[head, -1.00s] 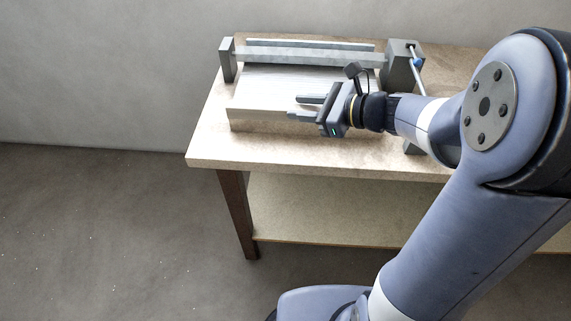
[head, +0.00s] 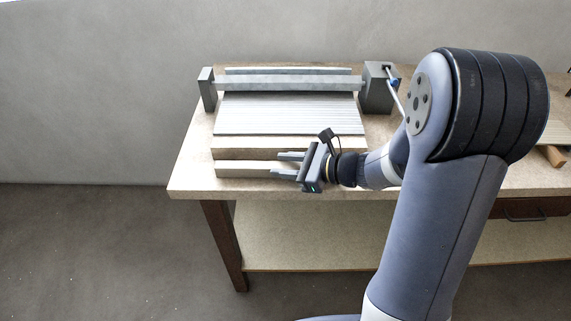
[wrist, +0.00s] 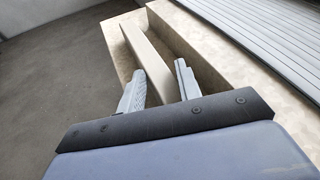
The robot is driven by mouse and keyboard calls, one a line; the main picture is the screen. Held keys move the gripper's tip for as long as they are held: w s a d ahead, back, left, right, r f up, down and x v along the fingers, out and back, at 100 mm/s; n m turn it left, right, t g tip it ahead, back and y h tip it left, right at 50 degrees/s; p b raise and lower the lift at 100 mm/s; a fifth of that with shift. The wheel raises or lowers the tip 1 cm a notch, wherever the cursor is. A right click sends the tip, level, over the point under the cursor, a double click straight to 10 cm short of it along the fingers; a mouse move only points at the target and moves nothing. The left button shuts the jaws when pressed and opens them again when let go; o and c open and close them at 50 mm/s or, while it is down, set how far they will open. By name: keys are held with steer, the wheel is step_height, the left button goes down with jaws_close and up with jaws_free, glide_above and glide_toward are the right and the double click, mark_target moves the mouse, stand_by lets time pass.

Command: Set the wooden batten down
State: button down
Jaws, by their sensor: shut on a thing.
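The wooden batten (head: 242,170) is a pale, straight bar lying lengthwise along the front of the bench, left of my gripper in the head view. My gripper (head: 283,164) is shut on it near its right part, with a finger on either side. In the wrist view the batten (wrist: 147,56) runs away from between my fingers (wrist: 160,85). Its held end is partly hidden by the gripper. I cannot tell whether its underside touches the bench top.
The bench top (head: 192,178) has a narrow bare strip at its front and left. Behind the batten are ribbed grey shutter profiles (head: 288,115). A grey crossbar (head: 285,83) spans them, between a left post (head: 207,90) and a right block (head: 378,90).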

steer(key=shift+f, duration=0.2)
steer(key=c, duration=1)
jaws_free()
steer(key=shift+r, duration=0.1)
steer(key=shift+r, duration=0.15)
steer(key=v, duration=1.2)
